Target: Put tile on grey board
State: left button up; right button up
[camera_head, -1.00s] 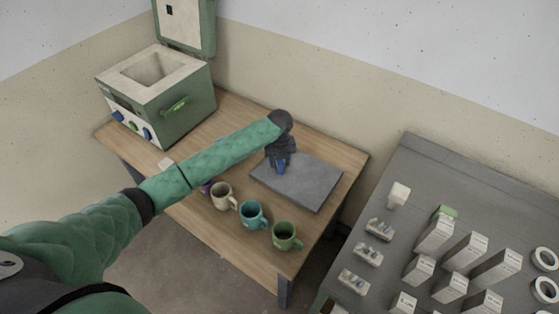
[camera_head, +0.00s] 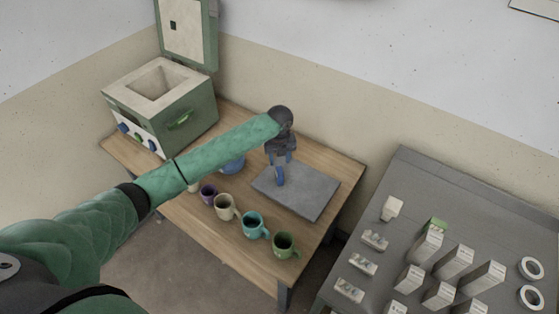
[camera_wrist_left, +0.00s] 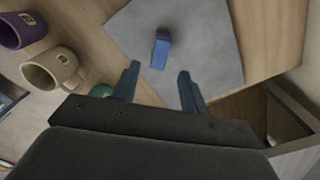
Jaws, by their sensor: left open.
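The grey board (camera_head: 312,194) lies flat on the wooden table, and it fills much of the wrist view (camera_wrist_left: 205,35). The small blue tile (camera_wrist_left: 160,50) is over the board in the wrist view, just beyond and between my fingertips, with a gap on each side. Whether it lies flat or stands on edge is hard to tell. My left gripper (camera_wrist_left: 159,70) is open. In the head view, my left gripper (camera_head: 283,170) is over the left part of the board, where tile and blue fingers are hard to separate. My right gripper is not in view.
Several mugs stand in a row left of and in front of the board, including a cream mug (camera_head: 225,208), teal mug (camera_head: 254,226) and green mug (camera_head: 284,246). A green kiln (camera_head: 190,118) stands at the back left. A grey table (camera_head: 408,170) with boxes is at the right.

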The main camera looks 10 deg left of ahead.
aim_at(280, 171)
pick_arm(q)
notch_tip(280, 171, up, 2)
jog(key=shift+r, duration=0.9)
